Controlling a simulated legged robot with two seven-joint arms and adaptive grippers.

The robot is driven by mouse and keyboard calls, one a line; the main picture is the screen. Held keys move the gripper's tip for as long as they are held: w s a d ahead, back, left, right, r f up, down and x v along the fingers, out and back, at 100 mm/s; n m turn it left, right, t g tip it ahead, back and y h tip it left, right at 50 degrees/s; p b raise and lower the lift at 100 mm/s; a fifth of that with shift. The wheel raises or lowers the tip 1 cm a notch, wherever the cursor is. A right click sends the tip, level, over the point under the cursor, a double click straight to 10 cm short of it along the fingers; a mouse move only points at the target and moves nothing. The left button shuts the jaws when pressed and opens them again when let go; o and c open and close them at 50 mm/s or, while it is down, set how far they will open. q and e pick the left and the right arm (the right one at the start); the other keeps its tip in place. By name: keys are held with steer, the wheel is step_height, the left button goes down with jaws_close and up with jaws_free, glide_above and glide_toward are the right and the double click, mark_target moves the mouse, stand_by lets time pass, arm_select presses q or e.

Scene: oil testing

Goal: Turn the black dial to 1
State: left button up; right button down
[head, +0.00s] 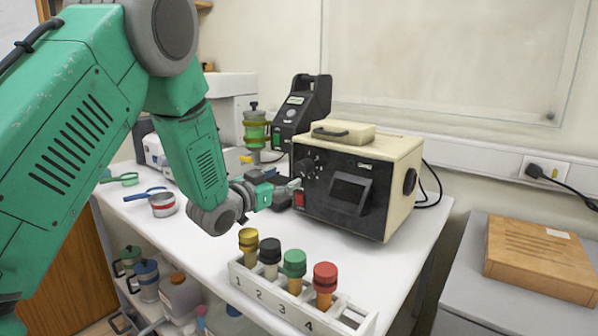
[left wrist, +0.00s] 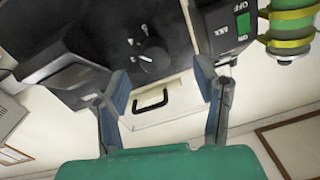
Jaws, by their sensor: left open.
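The black dial (head: 309,165) is on the dark front panel of a beige test machine (head: 395,165). In the left wrist view the dial (left wrist: 152,57) is a round knob with a pale pointer line. Small marks surround it, but they are too small to read. My left gripper (head: 290,187) is in front of the panel's left part, near the dial. In the left wrist view its fingers (left wrist: 166,82) are spread wide, with the dial between and beyond them, and nothing is held. I cannot tell whether a finger touches the panel. My right gripper is not in view.
A red switch (head: 300,199) and a dark screen (head: 349,192) share the panel. A black device (head: 304,105) and a green cylinder (head: 255,130) stand behind the gripper. A white rack (head: 290,308) with several capped bottles occupies the table front. Bare table lies left of the rack.

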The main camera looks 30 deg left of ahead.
mark_target(299, 171)
arm_select(q)
steer(key=w, duration=0.2)
steer(key=w+d, duration=0.1)
steer(key=w, duration=0.1)
steer(key=w+d, duration=0.1)
steer(key=shift+w+d+r, duration=0.15)
steer(key=shift+w+r, duration=0.25)
steer(key=shift+w, duration=0.3)
steer(key=shift+w+a+f, duration=0.15)
steer(key=shift+w+a, duration=0.05)
steer(key=shift+a, duration=0.1)
steer(key=shift+a+f, duration=0.15)
steer(key=shift+a, duration=0.45)
steer(key=shift+d, duration=0.35)
steer(key=c, duration=1.1)
steer(key=shift+w+d+r, duration=0.1)
steer(key=shift+d+r, duration=0.1)
steer(key=shift+r, duration=0.05)
steer(key=shift+c, duration=0.2)
